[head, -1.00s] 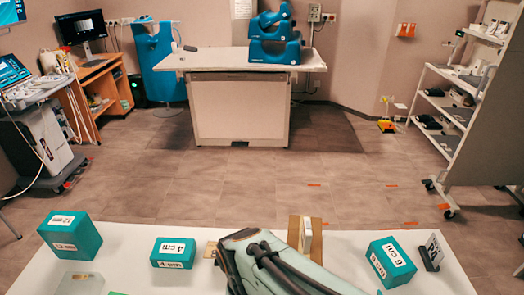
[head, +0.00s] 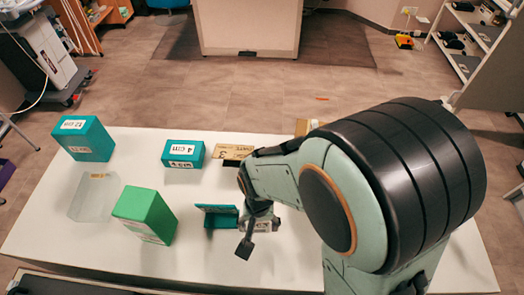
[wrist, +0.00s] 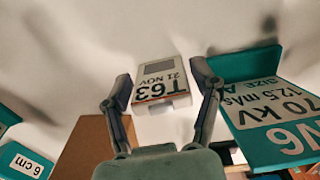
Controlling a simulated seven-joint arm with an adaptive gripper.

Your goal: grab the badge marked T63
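The badge marked T63 (wrist: 160,84) is a small pale card-like piece with a grey square, the text "21 NOV" and a red line. In the wrist view it lies between the two fingers of my gripper (wrist: 160,75). The fingers are spread, with a narrow gap on each side of the badge; I cannot tell how far below them it is. In the head view my gripper (head: 260,234) is low over the white table, and the pale badge beneath is mostly hidden by it.
A teal holder (wrist: 262,100) with a label reading 70 kV stands close right of the badge; it also shows in the head view (head: 219,222). A brown block (wrist: 88,145) is at left. A green box (head: 143,213), clear tray (head: 95,198) and teal blocks (head: 184,154) share the white table (head: 45,220).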

